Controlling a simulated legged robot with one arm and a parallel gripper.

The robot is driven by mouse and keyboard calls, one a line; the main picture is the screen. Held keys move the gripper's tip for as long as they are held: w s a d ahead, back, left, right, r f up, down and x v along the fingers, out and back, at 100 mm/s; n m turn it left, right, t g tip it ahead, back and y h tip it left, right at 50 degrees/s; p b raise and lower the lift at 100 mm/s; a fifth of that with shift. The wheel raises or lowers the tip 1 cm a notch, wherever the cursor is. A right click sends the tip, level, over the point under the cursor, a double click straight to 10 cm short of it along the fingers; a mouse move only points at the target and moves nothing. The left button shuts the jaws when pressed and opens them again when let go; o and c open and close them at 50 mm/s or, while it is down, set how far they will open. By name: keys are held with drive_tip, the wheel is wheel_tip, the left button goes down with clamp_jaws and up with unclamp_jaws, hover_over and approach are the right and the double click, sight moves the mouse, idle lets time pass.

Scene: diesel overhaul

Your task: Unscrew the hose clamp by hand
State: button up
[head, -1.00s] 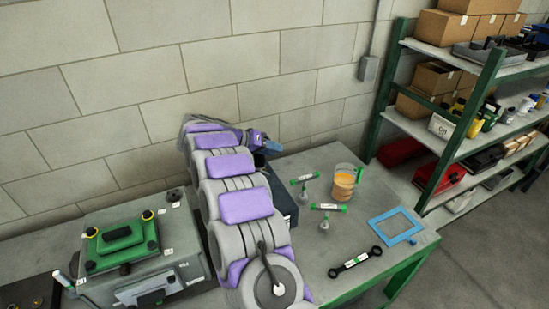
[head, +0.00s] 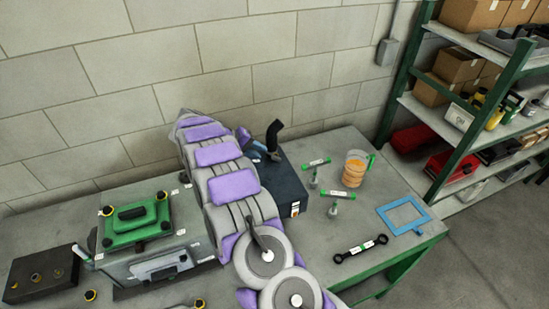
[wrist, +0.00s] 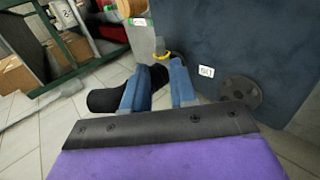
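A black bent hose (head: 274,134) stands up from the dark blue-grey block (head: 284,185) on the bench. My gripper (head: 262,151) is beside the hose, low near its base, partly behind my own arm. In the wrist view, the hose (wrist: 104,101) runs behind the left blue finger and dark material shows between the fingers. My gripper (wrist: 161,88) has its two fingers apart, and no firm hold shows. A yellow ring-like piece (wrist: 161,56) lies just beyond the fingertips, by the block face (wrist: 230,45); I cannot tell whether it is the clamp.
A green-topped machine (head: 137,224) stands left. A shelf (head: 445,110) stands at the right.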

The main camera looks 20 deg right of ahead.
sight(272, 156)
drive_tip(key=x, duration=0.7)
drive_tip(key=shift+d+f, duration=0.2)
drive_tip(key=shift+f, duration=0.2)
drive_tip(key=shift+d+f, duration=0.2)
drive_tip(key=shift+d, duration=0.2)
clamp_jaws()
